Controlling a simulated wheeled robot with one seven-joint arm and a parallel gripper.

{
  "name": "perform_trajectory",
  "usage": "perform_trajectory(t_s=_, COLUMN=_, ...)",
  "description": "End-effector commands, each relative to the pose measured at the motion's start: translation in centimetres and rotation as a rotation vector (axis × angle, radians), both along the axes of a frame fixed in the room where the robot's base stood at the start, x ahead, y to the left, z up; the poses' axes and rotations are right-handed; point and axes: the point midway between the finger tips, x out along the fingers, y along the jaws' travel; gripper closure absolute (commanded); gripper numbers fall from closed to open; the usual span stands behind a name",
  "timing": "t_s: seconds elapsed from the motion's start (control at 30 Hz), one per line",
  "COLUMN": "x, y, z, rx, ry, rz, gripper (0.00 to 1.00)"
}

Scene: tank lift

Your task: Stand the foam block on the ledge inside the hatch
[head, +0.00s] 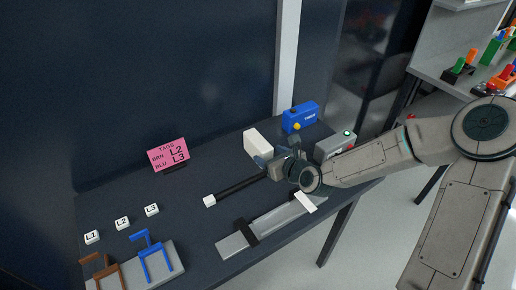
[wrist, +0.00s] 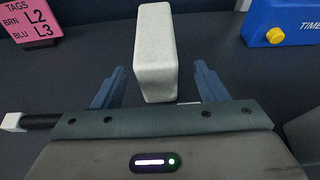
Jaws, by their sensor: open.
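The foam block is a white upright block (head: 258,143) on the dark table, and it fills the upper middle of the wrist view (wrist: 155,50). My gripper (head: 263,161) is at the block's near side. In the wrist view its two blue fingers (wrist: 158,80) stand apart, one on each side of the block's lower part, with dark gaps between fingers and block. The gripper is open and holds nothing. I cannot tell how far the fingers reach along the block. I cannot make out the hatch or its ledge in either view.
A blue timer box (head: 299,117) stands right of the block, with a grey box with a green light (head: 335,145) nearer. A black rod with a white tip (head: 238,190) lies left of my gripper. A pink tag card (head: 168,155), blue hook (head: 153,258) and flat strapped panel (head: 275,223) are also there.

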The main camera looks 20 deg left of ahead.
Motion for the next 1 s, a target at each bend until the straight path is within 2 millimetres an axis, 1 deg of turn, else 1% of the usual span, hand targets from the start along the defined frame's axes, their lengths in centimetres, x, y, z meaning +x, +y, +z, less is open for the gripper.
perform_trajectory(t_s=0.17, x=0.4, y=0.6, z=-0.2, rx=0.000, ry=0.000, rz=0.001, gripper=0.34)
perform_trajectory(t_s=0.4, x=1.7, y=2.7, z=-0.9, rx=-0.001, ry=-0.002, rz=0.003, gripper=0.34)
perform_trajectory(t_s=0.57, x=2.7, y=3.8, z=-1.6, rx=-0.001, ry=0.001, rz=0.001, gripper=0.34)
perform_trajectory(t_s=0.9, x=3.1, y=4.1, z=-1.9, rx=-0.001, ry=0.000, rz=-0.001, gripper=0.34)
perform_trajectory(t_s=0.97, x=3.1, y=4.1, z=-1.9, rx=-0.001, ry=0.000, rz=-0.001, gripper=0.50)
perform_trajectory(t_s=1.0, x=3.1, y=4.1, z=-1.9, rx=-0.001, ry=0.000, rz=-0.001, gripper=0.61)
